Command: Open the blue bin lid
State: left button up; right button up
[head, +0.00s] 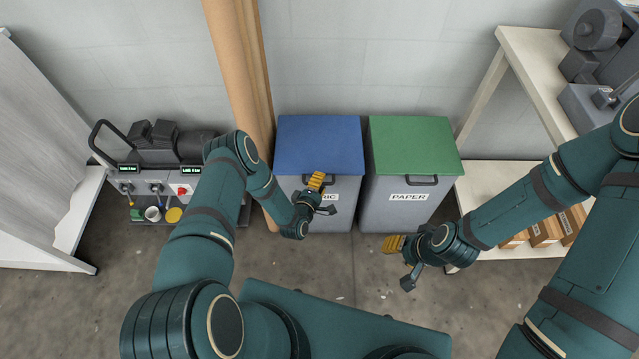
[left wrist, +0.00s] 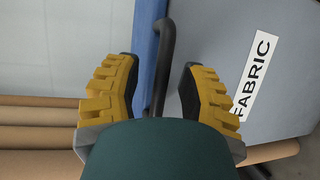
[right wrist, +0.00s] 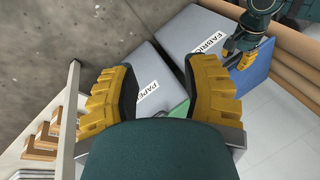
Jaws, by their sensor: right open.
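The blue bin lid (head: 318,146) lies flat and shut on the grey bin labelled FABRIC (head: 347,190) in the head view. My left gripper (head: 318,184) is at the front edge of this lid. In the left wrist view its yellow-padded fingers are apart, and the dark bar handle (left wrist: 160,65) runs between them, beside the blue lid edge (left wrist: 147,40). Neither finger clearly touches the handle. My right gripper (head: 397,246) is open and empty, in front of the PAPER bin, low in the head view.
The PAPER bin (head: 389,214) with its green lid (head: 413,144) stands close to the right. Tall brown rolls (head: 235,55) lean on the wall at left. A shelf unit (head: 520,55) with boxes is at right. Floor in front is clear.

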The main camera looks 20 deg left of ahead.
pick_arm(q)
grip_shut()
